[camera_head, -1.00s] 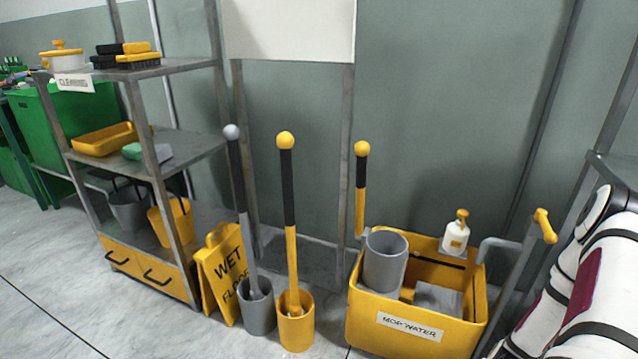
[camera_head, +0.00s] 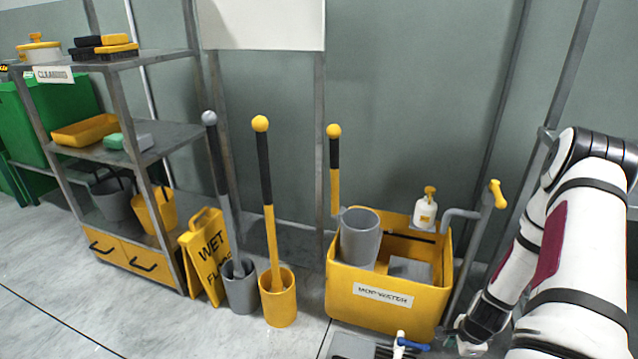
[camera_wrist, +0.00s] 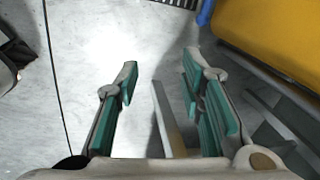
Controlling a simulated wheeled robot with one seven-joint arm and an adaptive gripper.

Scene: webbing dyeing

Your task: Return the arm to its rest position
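My gripper (camera_wrist: 166,80) is open in the wrist view, its two green-padded fingers apart over the pale floor. A thin grey bar shows between and behind the fingers; I cannot tell whether it touches them. No object is clearly held. In the head view my white arm (camera_head: 590,240) is bent at the right, with its wrist reaching low beside the yellow mop-water cart (camera_head: 385,312). The fingertips cannot be made out there.
The cart holds a grey bucket (camera_head: 360,240) and a white bottle (camera_head: 425,214). Mops stand in a yellow bucket (camera_head: 279,305) and a grey bucket (camera_head: 242,292). A wet-floor sign (camera_head: 207,255) and a shelf (camera_head: 170,140) stand left. A blue-and-white item (camera_head: 400,345) is at the bottom edge. Front-left floor is clear.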

